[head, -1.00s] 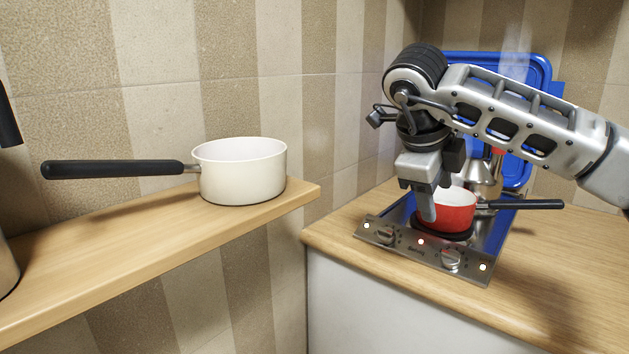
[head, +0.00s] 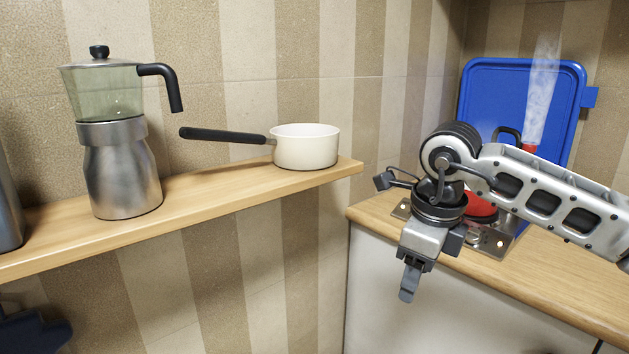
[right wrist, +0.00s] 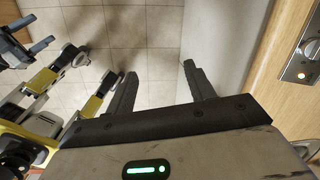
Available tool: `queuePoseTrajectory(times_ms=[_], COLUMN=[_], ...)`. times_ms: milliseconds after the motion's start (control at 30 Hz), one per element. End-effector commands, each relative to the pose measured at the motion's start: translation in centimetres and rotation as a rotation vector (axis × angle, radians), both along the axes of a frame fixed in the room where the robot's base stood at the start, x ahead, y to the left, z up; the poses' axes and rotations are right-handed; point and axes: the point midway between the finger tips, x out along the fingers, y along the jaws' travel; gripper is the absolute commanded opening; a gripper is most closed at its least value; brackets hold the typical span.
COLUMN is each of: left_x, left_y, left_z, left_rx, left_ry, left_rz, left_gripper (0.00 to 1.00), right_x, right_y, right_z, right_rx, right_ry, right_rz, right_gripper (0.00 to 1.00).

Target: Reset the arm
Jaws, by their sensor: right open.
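My right gripper (head: 409,280) hangs in front of the counter's front edge in the head view, fingers pointing down. In the right wrist view its two fingers (right wrist: 160,70) are apart with nothing between them, over the tiled floor. The steel hob (head: 488,240) is on the counter, partly hidden behind my right arm. A red pan (head: 481,207) on it is mostly hidden by the arm. The blue hob lid (head: 520,85) stands upright at the back. My left gripper cannot be made out in the head view.
A wooden shelf (head: 240,190) on the left holds a cream saucepan (head: 305,150) and a moka pot (head: 122,180). The wooden counter (head: 560,290) is clear to the right. Pale steam (head: 543,90) rises in front of the lid. The hob's corner (right wrist: 303,65) shows in the right wrist view.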

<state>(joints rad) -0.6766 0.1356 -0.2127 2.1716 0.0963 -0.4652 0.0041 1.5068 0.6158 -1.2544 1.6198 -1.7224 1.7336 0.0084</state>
Motion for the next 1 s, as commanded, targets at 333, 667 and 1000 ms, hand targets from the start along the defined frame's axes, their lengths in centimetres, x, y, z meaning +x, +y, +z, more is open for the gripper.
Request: queuePoseTrajectory(times_ms=[333,667,1000], left_x=[-0.6,-0.8,-0.9], left_y=[0.0,0.1,0.2], left_z=[-0.1,-0.2,-0.2], left_rx=[0.006,0.015,0.026], left_ry=[0.017,0.028,0.034], left_rz=[-0.001,-0.003,-0.005], left_gripper=[0.55,0.55,0.55], right_x=[-11.8,-11.6,-9.5], right_y=[18.3,19.8,6.8], right_z=[-4.6,1.7,-14.3], right_rx=[0.935,1.960,-1.935], right_ry=[0.465,0.992,-1.082], right_rz=[0.107,-0.621,1.889], right_gripper=[0.54,0.54,0.54])
